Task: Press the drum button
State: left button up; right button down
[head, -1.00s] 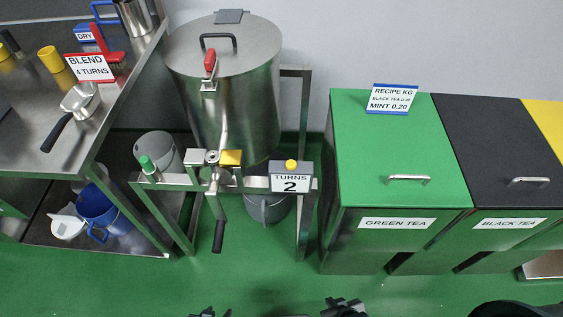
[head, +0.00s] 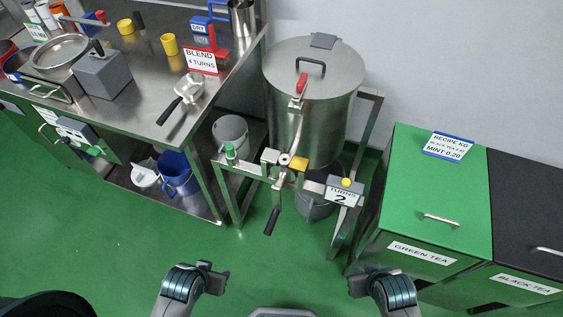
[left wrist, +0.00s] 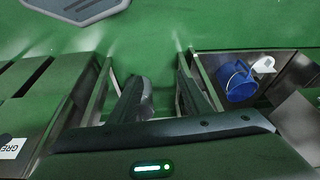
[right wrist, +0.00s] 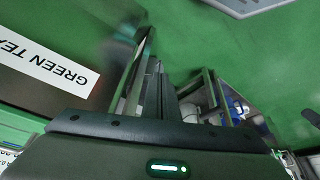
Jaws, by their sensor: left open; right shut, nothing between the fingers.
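The steel drum (head: 313,100) stands on a metal frame, its lid closed, with a red-handled clamp (head: 301,84) on its front. On the frame's front bar are a green knob (head: 230,151) at the left, a yellow block (head: 299,164), a black-handled crank (head: 272,221) hanging down, and a counter box (head: 342,195) reading TURNS 2 with a yellow button (head: 346,182) on top. My left gripper (head: 214,277) is open and empty, low in the head view, well short of the frame. My right gripper (head: 366,283) is shut and empty, also apart from the frame.
Green (head: 436,190) and black (head: 527,205) tea bins stand right of the drum. A steel table (head: 140,110) with a BLEND 4 TURNS sign (head: 201,60) is at the left. A grey bucket (head: 315,207) sits under the drum. Green floor before the frame is clear.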

pick_arm(q)
jog(key=w+p+v, duration=0.1)
jog(key=p+v, duration=0.3)
jog(key=v, duration=0.3)
pick_arm(e)
jog(key=w+a+r+n+t+p, duration=0.1)
jog(key=w+r, duration=0.2)
jog(key=r, duration=0.6)
jog(key=w+a+r+n+p, duration=0.1)
jog(key=w+a+r+n, duration=0.1)
jog(key=r, duration=0.7)
pick_arm(q)
jog(key=s+a+f+g, duration=0.1)
jog(key=s+f, duration=0.3)
jog(key=f, duration=0.6)
jog(key=s+f+g, duration=0.1)
jog(key=s+f, duration=0.3)
jog(key=f, duration=0.7)
jog(key=s+a+f+g, duration=0.1)
jog(key=s+a+f, duration=0.2)
jog(key=s+f, duration=0.8)
jog(key=s, duration=0.3)
jog(key=shift+y, duration=0.3)
pick_arm(e)
jog(key=w+r+n+t+y, duration=0.2)
jog(key=w+n, duration=0.6)
jog(key=w, duration=1.1)
jog(key=shift+a+r+n+t+y, duration=0.2)
jog(key=shift+r+n+t+y, duration=0.1)
jog(key=shift+r+y, duration=0.35)
